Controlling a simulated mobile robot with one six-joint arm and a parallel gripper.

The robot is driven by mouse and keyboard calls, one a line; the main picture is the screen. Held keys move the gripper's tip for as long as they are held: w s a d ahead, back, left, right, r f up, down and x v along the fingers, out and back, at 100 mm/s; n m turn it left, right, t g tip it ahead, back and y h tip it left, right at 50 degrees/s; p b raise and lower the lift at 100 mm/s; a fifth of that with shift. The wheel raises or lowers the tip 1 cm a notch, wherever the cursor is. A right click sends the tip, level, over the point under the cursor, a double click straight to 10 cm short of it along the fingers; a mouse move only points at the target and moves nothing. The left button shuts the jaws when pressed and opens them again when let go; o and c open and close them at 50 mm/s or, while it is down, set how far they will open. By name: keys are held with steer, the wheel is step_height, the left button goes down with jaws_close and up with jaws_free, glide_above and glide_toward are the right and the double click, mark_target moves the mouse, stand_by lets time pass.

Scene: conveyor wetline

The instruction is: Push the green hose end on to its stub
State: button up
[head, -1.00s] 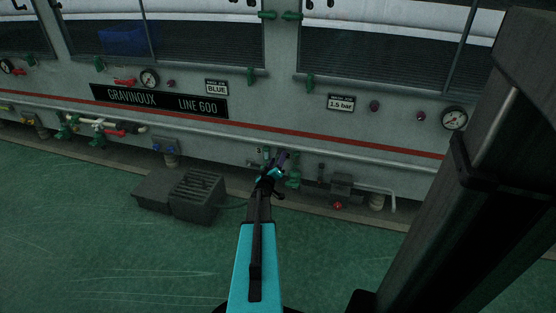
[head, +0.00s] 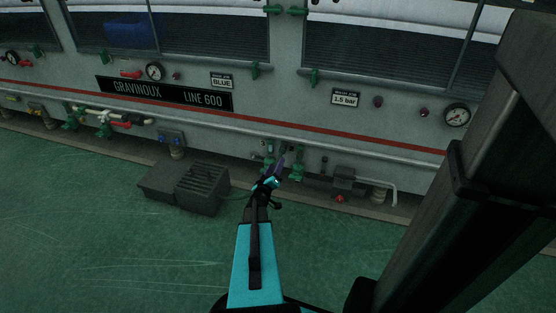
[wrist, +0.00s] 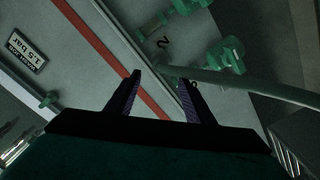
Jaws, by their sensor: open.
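My gripper (head: 279,166) is open, low in front of the machine's lower edge, beside green pipe fittings (head: 298,168). In the wrist view my gripper (wrist: 161,82) has its two dark fingers apart with nothing clearly held between them. A pale green hose (wrist: 255,87) crosses from the right edge to just beyond the fingers. Two green fittings show there, one at the top (wrist: 178,12) and one right of the fingers (wrist: 226,55). I cannot tell which is the hose's stub.
A dark slatted box (head: 185,188) stands on the green floor, left of my arm, with a thin hose (head: 237,193) running toward the fittings. A long rail (head: 230,140) runs along the machine above the fittings. Valves and pipes line its base. The front floor is clear.

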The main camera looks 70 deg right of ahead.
steer(key=shift+s+a+p, duration=0.15)
steer(key=shift+a+p, duration=0.3)
steer(key=shift+a, duration=1.7)
